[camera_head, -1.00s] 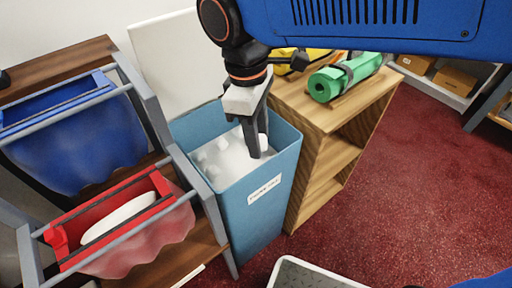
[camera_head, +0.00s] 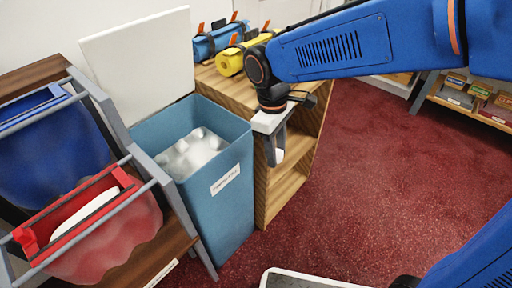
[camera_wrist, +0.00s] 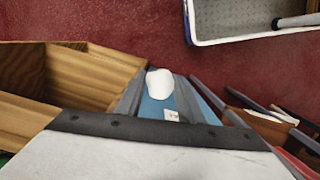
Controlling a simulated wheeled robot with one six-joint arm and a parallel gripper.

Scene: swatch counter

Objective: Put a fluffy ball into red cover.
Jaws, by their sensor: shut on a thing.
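My gripper (camera_head: 274,148) hangs in front of the wooden shelf, right of the blue bin, shut on a white fluffy ball (camera_head: 280,156). The ball also shows between the fingers in the wrist view (camera_wrist: 160,83). The red cover (camera_head: 110,241) hangs from a grey rack at the lower left, its red frame held open. A long white shape (camera_head: 85,211) shows inside its mouth. The blue bin (camera_head: 224,205) stands between the cover and my gripper, with white fluffy balls (camera_head: 192,152) heaped inside.
A blue cover (camera_head: 50,150) hangs behind the red one. A white lid (camera_head: 142,60) stands up behind the bin. Rolled mats (camera_head: 232,62) lie on the wooden shelf (camera_head: 272,205). A grey tray (camera_head: 300,282) is at the bottom edge. Red floor is clear at right.

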